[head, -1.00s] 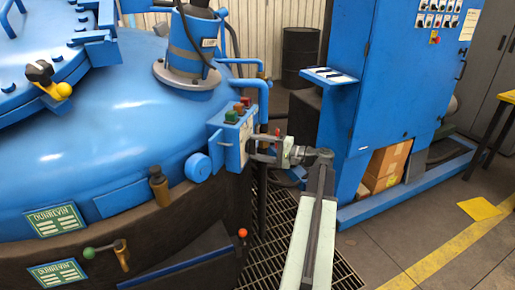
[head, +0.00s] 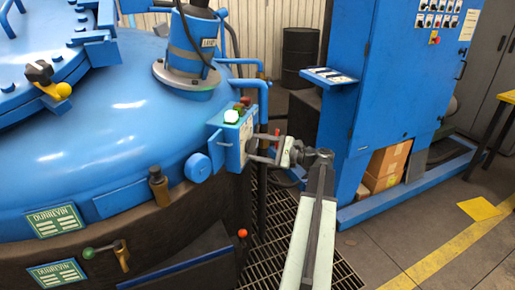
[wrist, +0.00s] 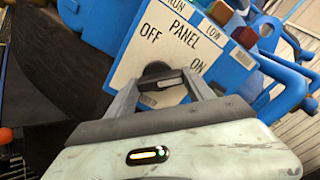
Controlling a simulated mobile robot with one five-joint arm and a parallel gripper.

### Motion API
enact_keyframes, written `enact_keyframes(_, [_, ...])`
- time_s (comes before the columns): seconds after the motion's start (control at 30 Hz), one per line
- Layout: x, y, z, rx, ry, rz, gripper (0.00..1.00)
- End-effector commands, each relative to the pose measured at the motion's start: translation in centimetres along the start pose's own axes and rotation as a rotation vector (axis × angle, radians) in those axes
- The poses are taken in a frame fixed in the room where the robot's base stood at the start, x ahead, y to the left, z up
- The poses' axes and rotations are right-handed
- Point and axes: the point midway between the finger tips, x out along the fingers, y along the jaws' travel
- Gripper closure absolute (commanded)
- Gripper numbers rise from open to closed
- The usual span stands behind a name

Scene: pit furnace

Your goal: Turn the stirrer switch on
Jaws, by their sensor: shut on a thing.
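A blue switch box (head: 232,137) stands on the side of the furnace. Its white plate in the wrist view (wrist: 185,45) reads PANEL, OFF and ON, with partly cut-off words above. A black rotary knob (wrist: 157,74) sits on this plate, its bar lying toward the ON side. My gripper (wrist: 160,82) has a finger on each side of the knob and is shut on it. In the head view my gripper (head: 254,148) reaches the box from the right, and the knob is hidden there.
The blue furnace vessel (head: 110,125) fills the left. A blue pipe (head: 263,95) rises close behind the box. A blue cabinet (head: 395,90) stands to the right, with cardboard boxes (head: 385,165) in its base. A floor grate (head: 270,215) lies below the arm.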

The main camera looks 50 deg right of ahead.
Motion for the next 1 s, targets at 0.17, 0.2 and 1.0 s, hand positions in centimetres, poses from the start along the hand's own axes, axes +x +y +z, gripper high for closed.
enact_keyframes(0.17, [-0.03,-0.01,-0.05,0.023,0.002,-0.001,0.80])
enact_keyframes(0.2, [-0.03,0.00,-0.05,0.025,0.002,-0.001,0.80])
enact_keyframes(1.0, [-0.51,-0.01,-0.05,0.025,0.001,0.000,0.17])
